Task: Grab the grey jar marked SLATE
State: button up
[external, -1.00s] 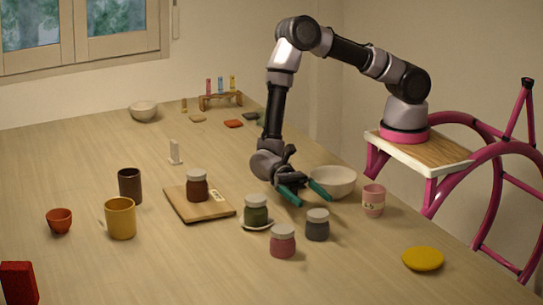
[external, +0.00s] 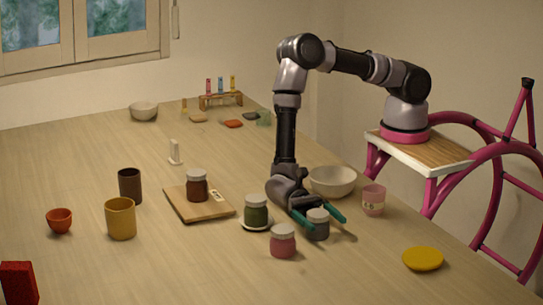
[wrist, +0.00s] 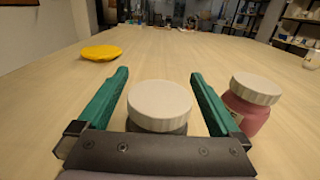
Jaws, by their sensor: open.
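The grey jar (external: 317,230) with a pale lid stands upright on the table. In the wrist view its round lid (wrist: 159,104) shows between the two fingers, and most of its body is hidden behind my gripper's palm. No label can be read on it. My gripper (external: 322,222) is open and low over the table, with its teal fingers on either side of the jar. In the wrist view my gripper (wrist: 158,82) shows gaps between each finger and the lid.
A pink jar (external: 283,241) stands close by, just outside one finger; it also shows in the wrist view (wrist: 248,105). A green jar (external: 256,211) on a saucer, a white bowl (external: 333,181) and a pink cup (external: 373,201) are near. A yellow disc (external: 423,259) lies beyond open table.

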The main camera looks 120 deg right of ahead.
grip_shut()
